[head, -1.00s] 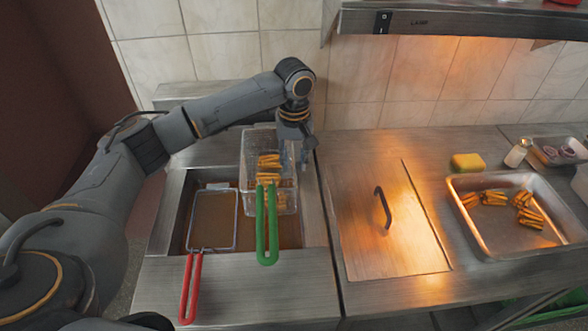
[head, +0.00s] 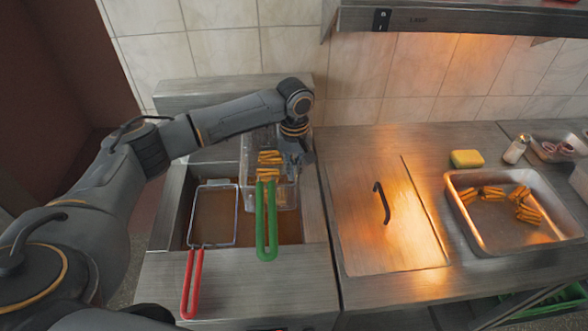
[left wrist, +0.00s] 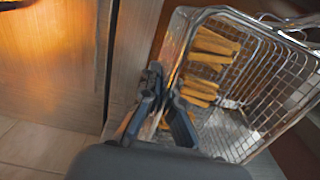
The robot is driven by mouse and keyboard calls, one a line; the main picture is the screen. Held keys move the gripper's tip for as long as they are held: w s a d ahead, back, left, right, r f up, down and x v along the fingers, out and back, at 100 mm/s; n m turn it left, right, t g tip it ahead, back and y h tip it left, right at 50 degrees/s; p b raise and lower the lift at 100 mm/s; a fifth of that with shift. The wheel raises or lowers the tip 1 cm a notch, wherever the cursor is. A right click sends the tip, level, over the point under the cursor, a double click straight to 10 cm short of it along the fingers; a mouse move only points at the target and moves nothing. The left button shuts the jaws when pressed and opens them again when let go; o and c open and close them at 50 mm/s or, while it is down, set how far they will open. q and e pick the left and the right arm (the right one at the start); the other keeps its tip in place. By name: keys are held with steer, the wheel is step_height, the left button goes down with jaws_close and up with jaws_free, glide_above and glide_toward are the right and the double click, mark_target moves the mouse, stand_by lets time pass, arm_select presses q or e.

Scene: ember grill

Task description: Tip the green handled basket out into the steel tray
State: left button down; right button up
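The green handled basket (head: 285,194) hangs in the right part of the fryer well, upright, with several golden fried sticks (head: 268,158) in it. Its green handle (head: 266,222) points to the front. The steel tray (head: 490,243) is on the right counter with several clumps of sticks in it. My left gripper (head: 293,160) points down at the basket's right rim. My right gripper is out of view.
A red handled basket (head: 236,216) hangs to the left in the well. A lid with a dark handle (head: 381,202) lies between fryer and tray. A yellow sponge (head: 467,158) and a shaker (head: 516,149) stand behind the tray. A lamp hood (head: 450,20) hangs above.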

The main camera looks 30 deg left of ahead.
arm_select(q)
steer(key=c, duration=1.4)
jaws_free()
steer(key=shift+c, duration=0.2)
steer(key=shift+r, duration=0.1)
